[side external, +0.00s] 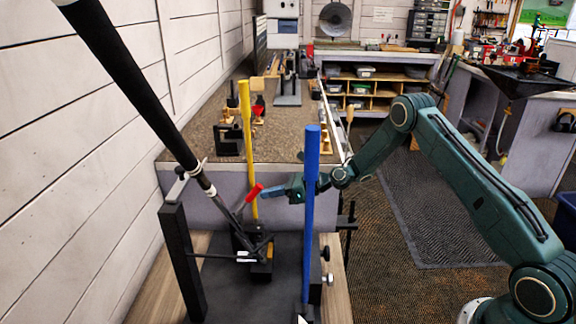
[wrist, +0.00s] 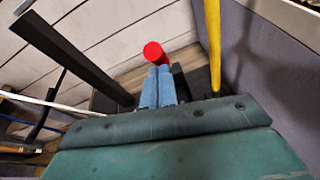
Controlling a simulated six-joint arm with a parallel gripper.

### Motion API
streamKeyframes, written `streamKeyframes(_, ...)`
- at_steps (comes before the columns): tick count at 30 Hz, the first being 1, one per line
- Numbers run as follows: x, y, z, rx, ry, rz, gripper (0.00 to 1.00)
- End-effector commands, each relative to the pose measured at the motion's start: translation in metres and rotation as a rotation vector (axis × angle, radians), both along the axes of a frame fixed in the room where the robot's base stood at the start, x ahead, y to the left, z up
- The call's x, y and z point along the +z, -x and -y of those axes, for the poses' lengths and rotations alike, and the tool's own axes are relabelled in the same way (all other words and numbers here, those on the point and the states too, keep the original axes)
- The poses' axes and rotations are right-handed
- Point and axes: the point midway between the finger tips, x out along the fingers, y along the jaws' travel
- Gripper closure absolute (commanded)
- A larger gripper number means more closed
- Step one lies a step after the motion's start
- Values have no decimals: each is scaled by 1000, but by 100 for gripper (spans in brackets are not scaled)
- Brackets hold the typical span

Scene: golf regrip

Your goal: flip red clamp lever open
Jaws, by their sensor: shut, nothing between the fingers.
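The red clamp lever (side external: 254,192) sticks up at a slant from the dark clamp (side external: 258,240) at the middle of the stand. In the wrist view its round red end (wrist: 153,52) shows just beyond my fingertips. My gripper (side external: 268,194) is shut and empty, its blue fingers pointing left at the lever's red tip. In the wrist view the fingers of my gripper (wrist: 158,72) lie side by side right at the red end; whether they touch it I cannot tell. A black-gripped club (side external: 140,90) leans through the clamp area from the upper left.
A blue upright post (side external: 312,210) stands in front of my gripper, partly hiding it. A yellow post (side external: 248,150) stands behind the lever, also at right in the wrist view (wrist: 213,45). A black upright bracket (side external: 180,255) stands at left. A workbench (side external: 205,150) lies behind.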

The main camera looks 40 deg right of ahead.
Motion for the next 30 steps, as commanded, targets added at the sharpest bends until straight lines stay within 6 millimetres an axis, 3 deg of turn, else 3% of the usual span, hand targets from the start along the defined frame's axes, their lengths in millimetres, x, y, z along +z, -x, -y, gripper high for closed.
streamKeyframes(13, 40, -34, -34, 2, 0, 7, 100)
streamKeyframes(30, 53, -62, -62, -2, 0, 7, 100)
